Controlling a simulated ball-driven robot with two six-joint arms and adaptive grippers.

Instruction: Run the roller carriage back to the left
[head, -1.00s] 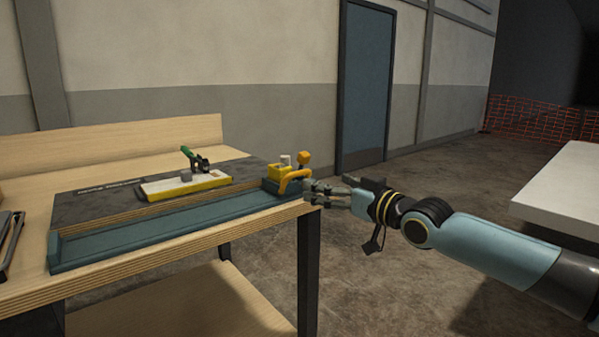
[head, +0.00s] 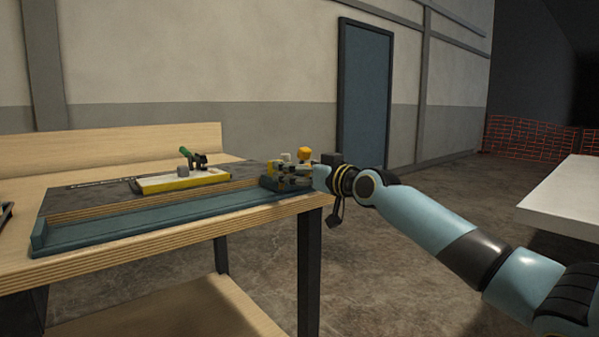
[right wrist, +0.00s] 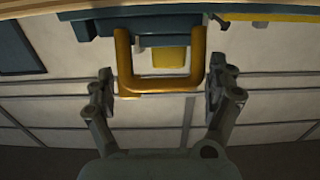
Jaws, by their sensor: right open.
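The roller carriage (head: 270,183) sits at the right end of the long blue rail (head: 150,216) on the bench. My right gripper (head: 298,172) is at the carriage; in the right wrist view the gripper (right wrist: 160,90) is open, one finger on each side of the handle, with a gap to each. In the head view the fingers partly hide the handle. My left gripper is not in view.
A white and yellow tray (head: 180,182) with a green-handled clamp (head: 190,157) lies on a dark board (head: 85,198) behind the rail. The rail is clear left of the carriage. A white table (head: 565,195) stands at the right.

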